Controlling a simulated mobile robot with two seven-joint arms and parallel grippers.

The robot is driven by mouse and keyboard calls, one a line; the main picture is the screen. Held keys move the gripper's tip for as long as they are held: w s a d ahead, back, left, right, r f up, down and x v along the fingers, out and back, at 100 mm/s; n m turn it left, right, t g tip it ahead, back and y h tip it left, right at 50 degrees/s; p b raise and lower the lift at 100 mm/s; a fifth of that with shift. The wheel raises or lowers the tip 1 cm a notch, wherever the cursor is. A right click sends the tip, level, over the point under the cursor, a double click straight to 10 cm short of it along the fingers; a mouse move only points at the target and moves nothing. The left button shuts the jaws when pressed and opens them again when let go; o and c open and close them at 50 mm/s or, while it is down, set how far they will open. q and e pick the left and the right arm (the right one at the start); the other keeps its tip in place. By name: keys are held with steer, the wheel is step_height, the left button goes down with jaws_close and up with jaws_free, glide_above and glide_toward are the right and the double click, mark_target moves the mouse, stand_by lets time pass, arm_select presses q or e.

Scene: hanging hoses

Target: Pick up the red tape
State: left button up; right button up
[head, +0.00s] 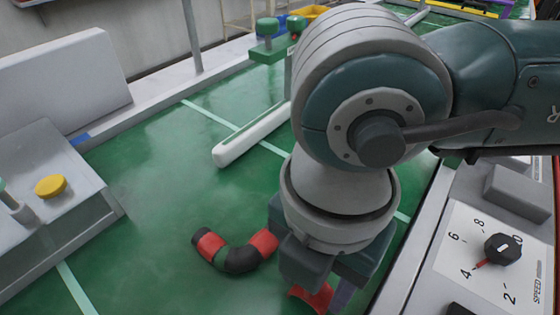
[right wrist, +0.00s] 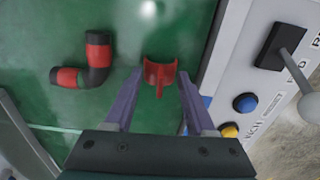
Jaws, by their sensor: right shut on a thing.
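The red tape (right wrist: 160,73), a small curved red piece, sits between the two purple fingers of my right gripper (right wrist: 160,78) in the right wrist view. The gripper is shut on it. In the head view part of the red tape (head: 312,296) shows under my right gripper (head: 325,290), whose wrist hides the rest. A purple finger shows beside it. Whether the tape touches the green surface I cannot tell. My left gripper is not in view.
A bent black hose with red bands (head: 240,256) lies on the green surface (head: 150,200), left of my right gripper. A white bar (head: 252,134) lies farther back. A control panel with a speed knob (head: 502,249) borders the right; a grey box with a yellow button (head: 50,186) stands left.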

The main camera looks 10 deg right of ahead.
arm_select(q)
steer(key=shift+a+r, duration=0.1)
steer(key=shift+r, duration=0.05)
arm_select(e)
steer(key=shift+r, duration=0.5)
arm_select(q)
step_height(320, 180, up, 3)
steer(key=p, duration=0.3)
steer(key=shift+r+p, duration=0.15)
steer(key=shift+p, duration=0.15)
arm_select(e)
step_height(320, 180, up, 19)
steer(key=shift+r, duration=0.1)
steer(key=o, duration=0.7)
jaws_close()
